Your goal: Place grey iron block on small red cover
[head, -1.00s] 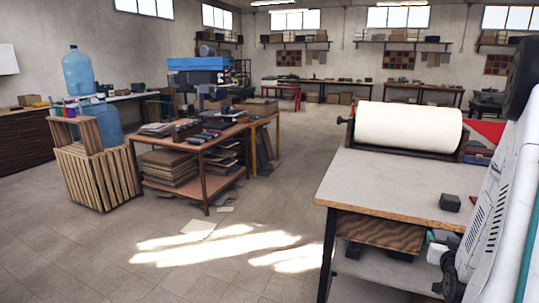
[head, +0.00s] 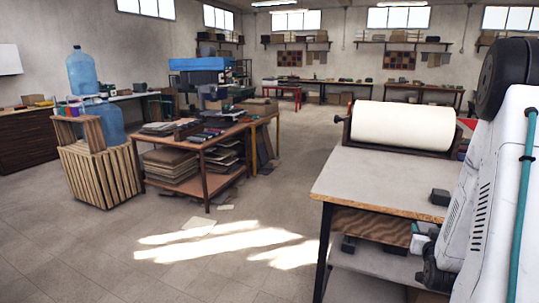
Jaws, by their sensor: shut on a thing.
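A small dark grey block (head: 440,197) sits on the bare right part of the near table; I cannot tell whether it is the iron block of the task. A sliver of red (head: 468,122) shows behind the right end of the white roll. It may be a red cover, but its size and shape are hidden by my white arm. My arm fills the right edge of the view. Its gripper is out of view, so what it holds does not show.
The near table (head: 370,185) carries a large white roll (head: 402,126) at its back. Dark blocks lie on its lower shelf. A brown workbench (head: 200,142) and a slatted crate (head: 100,172) stand to the left.

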